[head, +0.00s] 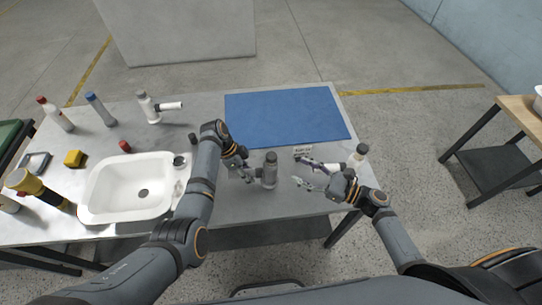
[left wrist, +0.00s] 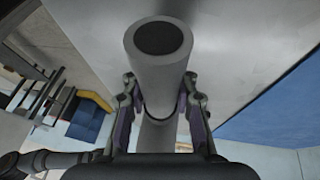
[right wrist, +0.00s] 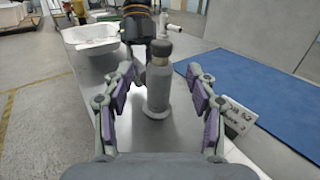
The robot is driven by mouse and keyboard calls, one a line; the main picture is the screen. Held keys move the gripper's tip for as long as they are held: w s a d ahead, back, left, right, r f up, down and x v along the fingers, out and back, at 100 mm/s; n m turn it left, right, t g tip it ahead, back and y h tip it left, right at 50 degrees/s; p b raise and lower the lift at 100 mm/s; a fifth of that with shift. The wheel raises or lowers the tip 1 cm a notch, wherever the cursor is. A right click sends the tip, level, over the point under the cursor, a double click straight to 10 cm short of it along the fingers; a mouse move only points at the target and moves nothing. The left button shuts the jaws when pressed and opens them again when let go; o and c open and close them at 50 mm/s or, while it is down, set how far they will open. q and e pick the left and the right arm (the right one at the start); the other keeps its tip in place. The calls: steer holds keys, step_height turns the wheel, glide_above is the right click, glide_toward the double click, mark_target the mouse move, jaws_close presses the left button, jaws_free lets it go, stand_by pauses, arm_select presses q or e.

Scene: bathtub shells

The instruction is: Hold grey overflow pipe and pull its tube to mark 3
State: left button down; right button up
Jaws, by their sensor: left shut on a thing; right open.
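The grey overflow pipe (head: 269,174) stands upright on the table, with a darker cap on top and a wider foot. It also shows in the right wrist view (right wrist: 158,88), where a narrow tan band shows under the cap. My left gripper (head: 246,172) is shut on the pipe from its left side. In the left wrist view its fingers flank a grey cylinder (left wrist: 160,75) with a dark round end. My right gripper (head: 298,170) is open and empty, to the right of the pipe. In the right wrist view the pipe appears between its fingers (right wrist: 160,85), apparently just beyond the tips.
A small printed card (head: 302,149) stands behind my right gripper. A blue mat (head: 285,112) lies behind. A white basin (head: 105,190) and several bottles occupy the left.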

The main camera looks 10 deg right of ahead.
mark_target(271, 155)
steer(key=x, duration=1.1)
steer(key=shift+w+a, duration=0.15)
steer(key=shift+f, duration=0.1)
jaws_close()
